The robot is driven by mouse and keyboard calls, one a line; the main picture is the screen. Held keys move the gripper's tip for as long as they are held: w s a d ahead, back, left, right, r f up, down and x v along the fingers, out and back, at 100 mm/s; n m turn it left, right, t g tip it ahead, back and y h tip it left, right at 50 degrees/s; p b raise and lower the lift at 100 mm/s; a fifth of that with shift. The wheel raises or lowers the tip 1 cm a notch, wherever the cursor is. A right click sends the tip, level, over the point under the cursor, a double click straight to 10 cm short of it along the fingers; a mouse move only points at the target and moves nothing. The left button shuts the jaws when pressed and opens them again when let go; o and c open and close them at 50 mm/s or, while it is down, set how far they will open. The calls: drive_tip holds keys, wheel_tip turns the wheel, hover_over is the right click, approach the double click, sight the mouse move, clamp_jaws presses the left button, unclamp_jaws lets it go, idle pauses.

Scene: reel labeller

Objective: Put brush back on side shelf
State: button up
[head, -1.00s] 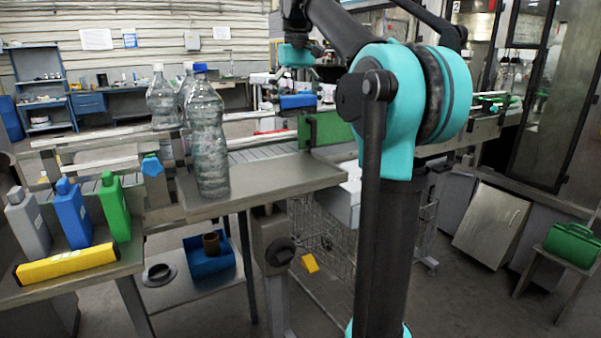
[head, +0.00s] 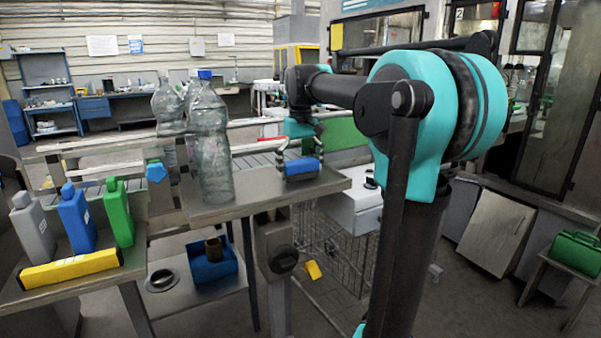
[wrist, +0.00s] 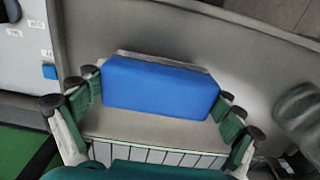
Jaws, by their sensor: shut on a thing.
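The brush is a blue block (head: 301,166) with a thin grey strip along one edge. In the head view it is at the right end of the grey metal worktop (head: 255,190), right of the clear bottles. My gripper (head: 301,160) points down and is shut on the brush. In the wrist view the blue block (wrist: 162,84) sits between the green-padded fingers (wrist: 160,92), over the grey top. I cannot tell whether the brush touches the worktop. A lower side shelf (head: 190,292) stands under the worktop, left of its leg.
Large clear bottles (head: 212,145) stand on the worktop. A blue bin (head: 210,266) and a dark ring (head: 160,277) occupy the lower shelf. A wire cart (head: 335,245) stands beside the worktop.

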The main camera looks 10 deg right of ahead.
sight(301, 161)
drive_tip(key=shift+f, duration=0.4)
drive_tip(key=shift+f, duration=0.15)
drive_tip(key=o, duration=1.2)
wheel_tip(301, 161, up, 12)
drive_tip(key=shift+r, duration=0.2)
